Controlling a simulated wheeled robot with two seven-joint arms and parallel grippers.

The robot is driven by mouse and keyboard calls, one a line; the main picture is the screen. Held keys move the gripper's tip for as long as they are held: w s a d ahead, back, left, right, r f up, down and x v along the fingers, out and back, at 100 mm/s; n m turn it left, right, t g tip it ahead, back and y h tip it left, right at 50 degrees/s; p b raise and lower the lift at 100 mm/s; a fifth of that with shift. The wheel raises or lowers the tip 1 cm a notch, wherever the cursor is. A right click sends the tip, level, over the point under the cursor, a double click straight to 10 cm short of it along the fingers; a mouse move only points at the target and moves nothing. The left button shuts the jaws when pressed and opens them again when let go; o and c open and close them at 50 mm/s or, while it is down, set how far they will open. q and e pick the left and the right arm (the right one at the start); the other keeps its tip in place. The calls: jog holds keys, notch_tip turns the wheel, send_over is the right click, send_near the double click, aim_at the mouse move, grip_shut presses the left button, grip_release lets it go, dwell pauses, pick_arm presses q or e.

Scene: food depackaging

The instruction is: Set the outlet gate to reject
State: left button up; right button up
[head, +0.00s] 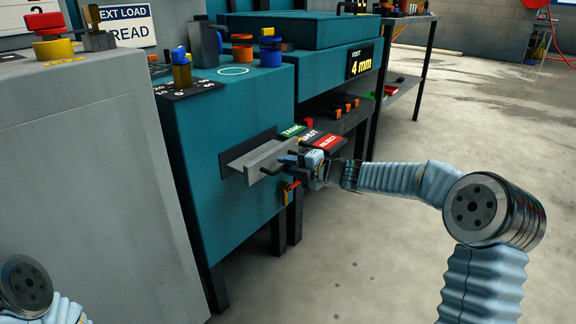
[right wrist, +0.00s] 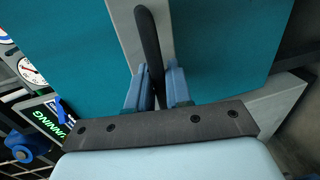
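The outlet gate is a grey metal piece (head: 258,157) on the front of a teal machine (head: 228,112), with a black handle (head: 270,170). Beside it are a green label, a black SHUT label (head: 309,136) and a red REJECT label (head: 328,142). My right gripper (head: 292,162) is at the handle. In the right wrist view the black handle (right wrist: 149,45) passes between the two blue fingers (right wrist: 160,88), which close on it from both sides. The handle's lower part is hidden by the gripper. Only part of my left arm shows, at the lower left; its gripper is out of view.
A grey cabinet (head: 85,170) stands close at the left. Knobs (head: 270,48) and a dial plate (head: 188,88) are on the machine's top. A dark shelf rack (head: 408,90) stands behind. The concrete floor (head: 490,110) on the right is open.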

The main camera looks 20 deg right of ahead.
grip_shut()
jog(key=f+v, duration=0.1)
jog(key=v, duration=0.6)
jog(key=shift+s+f, duration=0.2)
jog(key=shift+f, duration=0.1)
jog(key=shift+d, duration=0.15)
jog(key=shift+o, duration=2.2)
grip_release()
jog(key=shift+s+r, duration=0.1)
jog(key=v, duration=1.4)
jog(key=shift+p, duration=0.4)
